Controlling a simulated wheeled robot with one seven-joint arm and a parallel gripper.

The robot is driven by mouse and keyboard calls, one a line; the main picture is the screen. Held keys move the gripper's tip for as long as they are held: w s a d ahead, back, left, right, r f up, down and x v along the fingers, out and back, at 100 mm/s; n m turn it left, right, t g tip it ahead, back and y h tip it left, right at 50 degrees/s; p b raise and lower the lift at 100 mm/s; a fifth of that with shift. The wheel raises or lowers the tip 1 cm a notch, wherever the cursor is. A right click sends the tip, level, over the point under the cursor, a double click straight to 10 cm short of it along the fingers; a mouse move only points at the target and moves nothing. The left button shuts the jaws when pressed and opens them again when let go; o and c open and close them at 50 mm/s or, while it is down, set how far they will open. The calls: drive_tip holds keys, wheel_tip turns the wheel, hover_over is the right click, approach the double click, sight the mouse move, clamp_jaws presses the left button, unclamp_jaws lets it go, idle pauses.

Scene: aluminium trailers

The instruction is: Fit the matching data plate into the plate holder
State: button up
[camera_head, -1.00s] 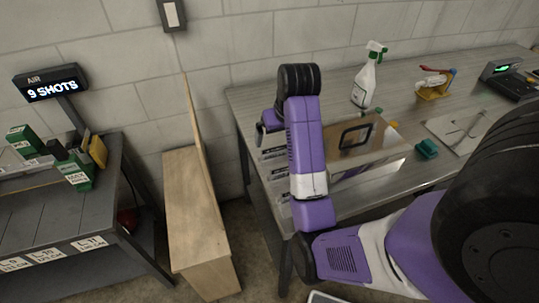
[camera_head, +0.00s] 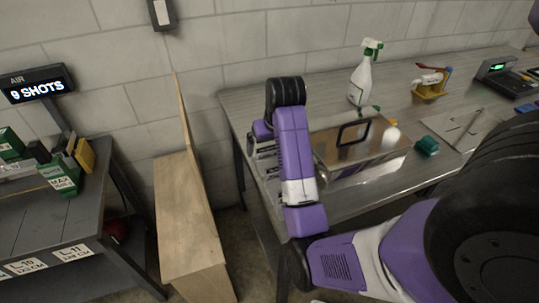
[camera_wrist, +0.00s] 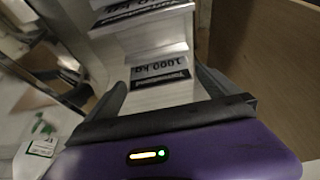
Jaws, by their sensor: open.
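Data plates with black-on-white lettering sit in a stepped rack at the bench's left end. In the wrist view one plate (camera_wrist: 160,68) reads "1000 kg", upside down, and another plate (camera_wrist: 140,12) is partly cut off by the top edge. In the head view the rack (camera_head: 264,165) is partly hidden by my arm. My gripper (camera_wrist: 162,80) is open and empty, its dark fingers on either side of the 1000 kg plate's step; I cannot tell whether they touch. A black rectangular frame, apparently the plate holder (camera_head: 341,136), is on the shiny aluminium piece (camera_head: 385,158) on the bench.
A spray bottle (camera_head: 361,82), a teal object (camera_head: 427,146) and a yellow stand (camera_head: 430,92) are on the bench. A wooden panel (camera_head: 190,215) stands left of it. A grey table (camera_head: 60,235) with a "9 SHOTS" display (camera_head: 38,86) is farther left.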

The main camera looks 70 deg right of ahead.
drive_tip(key=shift+c, duration=0.2)
drive_tip(key=c, duration=1.3)
drive_tip(key=shift+r, duration=0.1)
